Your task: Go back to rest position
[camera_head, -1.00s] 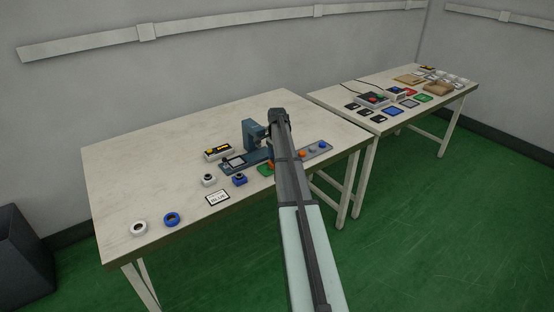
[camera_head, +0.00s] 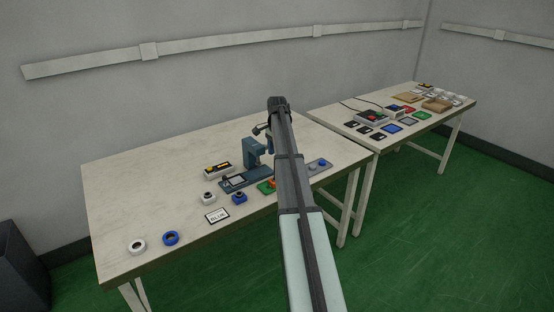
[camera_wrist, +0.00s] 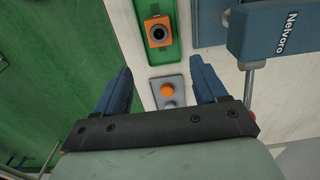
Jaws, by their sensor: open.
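My arm reaches out over the near table (camera_head: 140,190) in the head view and hides part of the things under it. In the wrist view my gripper (camera_wrist: 160,80) is open, its two dark blue fingers apart with nothing held between them. Below and between the fingers lies a grey plate with an orange button (camera_wrist: 168,90). Ahead of it is a green tray (camera_wrist: 171,50) with an orange block with a dark round hole (camera_wrist: 158,33). A blue press-like device (camera_head: 256,155) stands on the table; it also shows at the wrist view's upper right (camera_wrist: 280,30).
A white ring (camera_head: 137,247), a blue ring (camera_head: 171,238) and a sign reading BLUE (camera_head: 217,216) lie at the near table's front left. A second table (camera_head: 385,143) at the right bears several coloured pads and boxes. The near table's left part is mostly clear.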

